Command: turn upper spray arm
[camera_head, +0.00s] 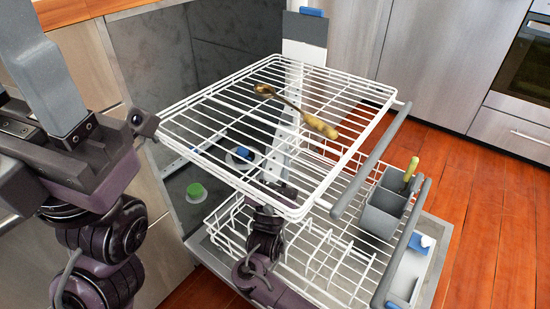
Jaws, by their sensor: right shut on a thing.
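A dishwasher stands open with its white upper rack (180,108) pulled out. The upper spray arm (292,143) is a pale grey strip with small holes, seen through the wires beneath this rack and partly hidden by them. My right gripper (281,192) reaches up from below under the front part of the upper rack. It is shut on the near end of the spray arm; the rack wires partly cover the contact. My left arm fills the left side of the view, beside the dishwasher; its gripper (60,135) is unclear, and I cannot make out its fingertips.
A brass-coloured ladle (300,112) lies on the upper rack. The white lower rack (325,262) is pulled out below, with a grey cutlery basket (384,206) at its right. A green cap (195,191) sits inside the tub. Wooden floor (480,200) is clear at right.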

